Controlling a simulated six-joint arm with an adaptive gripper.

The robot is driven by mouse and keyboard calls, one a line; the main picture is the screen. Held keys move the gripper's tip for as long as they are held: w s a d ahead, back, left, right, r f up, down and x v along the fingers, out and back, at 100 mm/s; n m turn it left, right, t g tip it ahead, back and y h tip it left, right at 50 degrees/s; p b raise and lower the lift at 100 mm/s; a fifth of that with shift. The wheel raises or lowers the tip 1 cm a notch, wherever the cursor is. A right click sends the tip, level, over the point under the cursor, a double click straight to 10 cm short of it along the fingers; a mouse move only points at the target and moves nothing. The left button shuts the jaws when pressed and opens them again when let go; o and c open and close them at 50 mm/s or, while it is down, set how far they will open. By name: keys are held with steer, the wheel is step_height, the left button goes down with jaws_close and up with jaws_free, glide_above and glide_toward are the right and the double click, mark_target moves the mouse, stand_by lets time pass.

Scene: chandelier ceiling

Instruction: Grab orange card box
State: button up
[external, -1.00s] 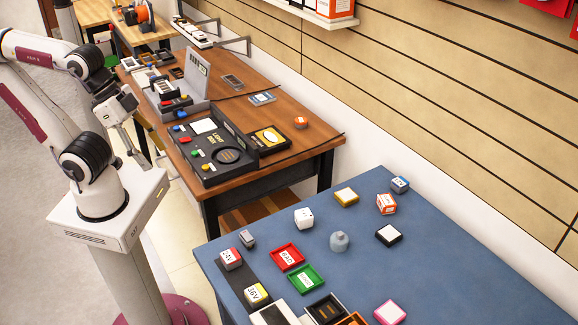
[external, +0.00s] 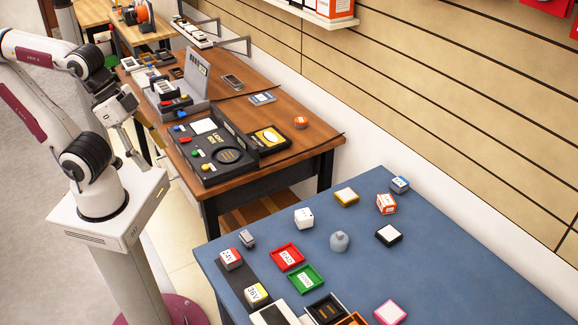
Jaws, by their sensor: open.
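An orange and white card box (external: 386,204) stands on the blue table (external: 452,262), toward its back right. A small blue-grey box is just behind it and a black and white square block is just in front; both look apart from it. My gripper (external: 138,158) is far to the left, beside the wooden bench and well away from the card box. It points downward, is open and holds nothing that I can see. The fingertips are small in this view.
The wooden bench (external: 285,103) with a black panel (external: 212,148) stands between my gripper and the blue table. On the blue table are a red tray (external: 288,257), a green tray (external: 305,279), a grey knobbed weight (external: 340,241) and a white cube (external: 304,218). The right side is clear.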

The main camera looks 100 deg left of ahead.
steer(key=w+a+r+n+t, duration=0.1)
steer(key=w+a+t, duration=0.15)
steer(key=w, duration=1.45)
steer(key=w+a+r+n+t, duration=0.1)
steer(key=w+a+t, duration=0.15)
steer(key=w, duration=1.45)
steer(key=w+a+f+n+y, duration=0.1)
steer(key=w+a+f, duration=0.3)
steer(key=w, duration=0.3)
steer(key=w+a+f+y, duration=0.1)
steer(key=w+a+f, duration=0.3)
steer(key=w, duration=0.3)
steer(key=w+a+f+n+t+y, duration=0.1)
steer(key=w+a+f, duration=0.2)
steer(key=a+f, duration=0.2)
steer(key=w+a+f+y, duration=0.2)
steer(key=w+a+f, duration=0.2)
steer(key=f, duration=0.3)
steer(key=shift+w+a+f+n+t+y, duration=0.3)
steer(key=shift+a+n+t, duration=0.1)
steer(key=shift+a, duration=0.1)
steer(key=shift+f, duration=0.1)
glide_toward(386, 204)
steer(key=shift+w+a+f, duration=0.1)
steer(key=shift+w+a, duration=1.5)
steer(key=shift+a, duration=0.05)
